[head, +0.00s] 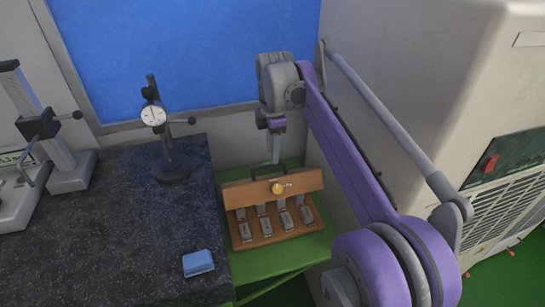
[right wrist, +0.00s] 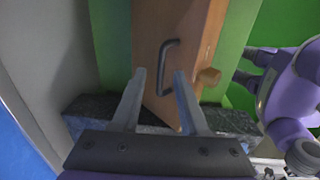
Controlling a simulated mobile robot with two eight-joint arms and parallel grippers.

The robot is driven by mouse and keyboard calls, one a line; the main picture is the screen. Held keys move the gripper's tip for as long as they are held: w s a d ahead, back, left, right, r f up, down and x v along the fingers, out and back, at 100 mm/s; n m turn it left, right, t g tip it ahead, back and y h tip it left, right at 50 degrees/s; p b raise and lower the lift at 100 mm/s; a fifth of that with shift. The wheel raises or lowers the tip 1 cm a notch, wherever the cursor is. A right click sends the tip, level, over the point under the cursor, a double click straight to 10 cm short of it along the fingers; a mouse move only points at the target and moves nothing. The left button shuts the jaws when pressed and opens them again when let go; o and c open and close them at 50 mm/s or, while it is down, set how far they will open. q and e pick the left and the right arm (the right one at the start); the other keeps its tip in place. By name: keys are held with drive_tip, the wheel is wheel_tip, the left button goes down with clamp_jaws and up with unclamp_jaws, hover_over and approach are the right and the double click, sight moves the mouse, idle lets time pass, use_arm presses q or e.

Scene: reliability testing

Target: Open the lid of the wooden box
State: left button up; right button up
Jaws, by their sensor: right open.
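The wooden box (head: 268,229) sits on a green surface beside the dark stone table. Its lid (head: 245,194) is raised and tilted above the box, with a round brass knob (head: 277,188) on the side facing me. Several grey metal pieces show in the box below it. My right gripper (head: 275,156) points down at the lid's upper far edge and is open. In the right wrist view the lid (right wrist: 160,25) has a dark bar handle (right wrist: 166,66), which appears between the open fingertips (right wrist: 160,72); contact cannot be told.
The stone table (head: 110,240) is at the left, with a blue block (head: 198,263) near its edge. A dial gauge stand (head: 168,165) stands farther back. A large beige machine (head: 440,70) borders the box on the right. A wall with a blue panel (head: 180,50) is behind.

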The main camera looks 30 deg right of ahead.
wheel_tip(320, 180, up, 7)
drive_tip(key=shift+s+p, duration=0.2)
drive_tip(key=shift+p, duration=0.1)
drive_tip(key=shift+f, duration=0.1)
